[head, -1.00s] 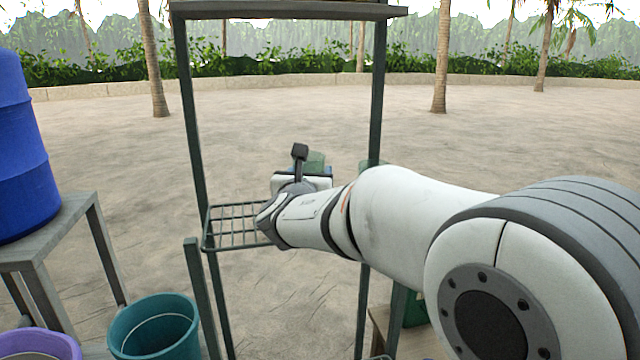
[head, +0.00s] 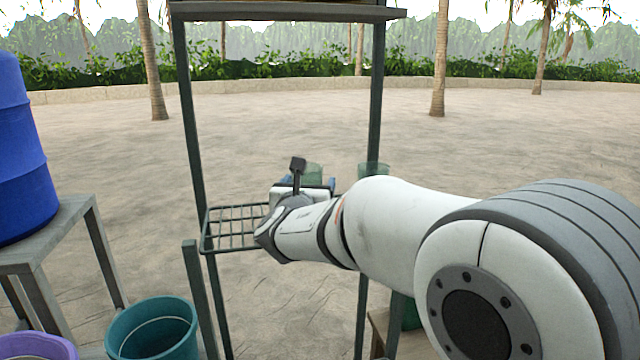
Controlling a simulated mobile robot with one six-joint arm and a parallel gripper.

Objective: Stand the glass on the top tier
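A green see-through glass (head: 314,172) shows just beyond my gripper (head: 309,184), its rim above the blue fingers. The fingers stand on either side of it and appear shut on it; its lower part is hidden. My gripper is over the right part of a wire tier (head: 232,228) of the dark metal rack (head: 194,130). A gap between the glass and the tier cannot be judged. A second green glass (head: 373,169) shows at the rack's right post, its lower part hidden by my arm.
A flat board (head: 290,12) spans the rack above. A blue barrel (head: 22,150) stands on a grey stand (head: 60,218) at left. A teal bucket (head: 153,330) and a purple tub (head: 38,347) are below. The left part of the wire tier is bare.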

